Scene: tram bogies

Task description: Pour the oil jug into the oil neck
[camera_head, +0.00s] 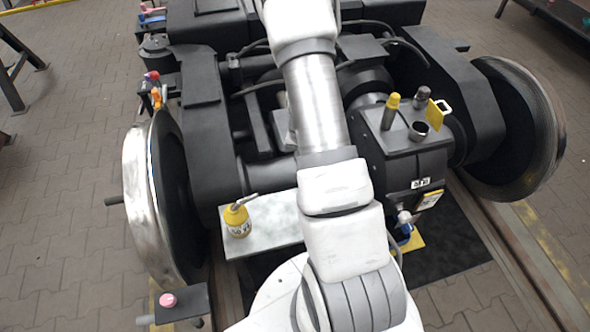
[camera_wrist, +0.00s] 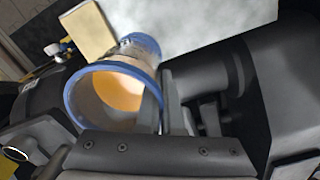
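The oil jug (camera_wrist: 95,108) is a pale cup with a blue rim and amber oil inside, large in the wrist view. My gripper (camera_wrist: 166,108) appears shut on its right side, with the dark palm below. In the head view the jug and gripper are hidden behind my arm. The oil neck (camera_head: 420,131) is a dark ring with a pale rim on top of the dark gearbox (camera_head: 405,155). What looks like the same neck shows at the lower left of the wrist view (camera_wrist: 15,153), apart from the jug.
A yellow cap (camera_head: 392,103), a dark cap (camera_head: 422,97) and a yellow plate (camera_head: 437,113) stand close around the neck. A valve (camera_head: 404,217) is on the gearbox's near side. Wheels flank both sides.

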